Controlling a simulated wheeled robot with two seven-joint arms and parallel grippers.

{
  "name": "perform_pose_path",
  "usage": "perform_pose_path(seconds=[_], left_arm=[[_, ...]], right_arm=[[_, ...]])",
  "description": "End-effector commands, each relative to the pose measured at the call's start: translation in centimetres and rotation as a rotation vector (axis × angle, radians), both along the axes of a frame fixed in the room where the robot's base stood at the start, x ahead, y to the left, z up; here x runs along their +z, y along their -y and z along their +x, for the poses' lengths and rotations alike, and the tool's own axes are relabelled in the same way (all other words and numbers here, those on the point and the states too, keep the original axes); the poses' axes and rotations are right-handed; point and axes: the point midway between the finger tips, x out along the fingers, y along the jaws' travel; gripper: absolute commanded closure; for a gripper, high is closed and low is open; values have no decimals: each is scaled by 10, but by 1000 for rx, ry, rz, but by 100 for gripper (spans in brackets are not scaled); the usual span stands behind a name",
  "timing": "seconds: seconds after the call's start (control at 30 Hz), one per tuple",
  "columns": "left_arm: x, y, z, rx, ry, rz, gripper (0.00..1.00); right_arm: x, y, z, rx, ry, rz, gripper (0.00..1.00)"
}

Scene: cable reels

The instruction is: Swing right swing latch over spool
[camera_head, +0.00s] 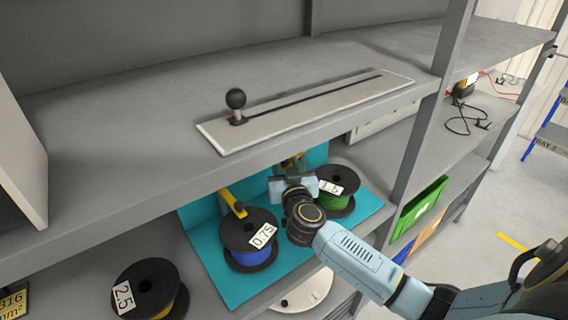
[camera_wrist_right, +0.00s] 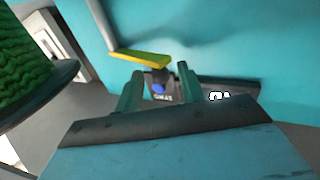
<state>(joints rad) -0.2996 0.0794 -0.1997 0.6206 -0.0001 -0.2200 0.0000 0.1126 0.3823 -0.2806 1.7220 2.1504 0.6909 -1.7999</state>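The green spool (camera_head: 336,190) with black flanges and a "1.5" label stands upright on a teal panel; part of it shows at the left of the right wrist view (camera_wrist_right: 35,60). My right gripper (camera_head: 291,161) is beside it, on its left and towards the back panel. In the right wrist view the gripper's two fingers (camera_wrist_right: 159,80) are apart with nothing clearly held. A yellow swing latch (camera_wrist_right: 140,58) lies just beyond the fingertips. In the head view my gripper mostly hides this latch. My left gripper is out of view.
A blue spool (camera_head: 250,240) labelled 0.75 stands left, with another yellow latch (camera_head: 232,203) behind it. A yellow spool (camera_head: 148,291) sits farther left. The shelf above (camera_head: 120,140) overhangs and carries a slotted plate (camera_head: 300,110) with a black knob (camera_head: 236,99). Shelf posts stand right.

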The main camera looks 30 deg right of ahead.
Motion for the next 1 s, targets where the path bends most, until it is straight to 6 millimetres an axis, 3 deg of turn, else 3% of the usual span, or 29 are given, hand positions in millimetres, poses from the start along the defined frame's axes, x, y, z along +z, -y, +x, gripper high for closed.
perform_pose_path(seconds=[0.2,0.5,0.8,1.0], left_arm=[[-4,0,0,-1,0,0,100],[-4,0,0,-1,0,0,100],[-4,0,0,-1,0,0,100],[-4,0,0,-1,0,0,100]], right_arm=[[0,6,18,0,1,0,61],[0,7,20,1,0,1,61],[0,7,19,1,0,1,99],[0,7,19,1,0,1,100]])
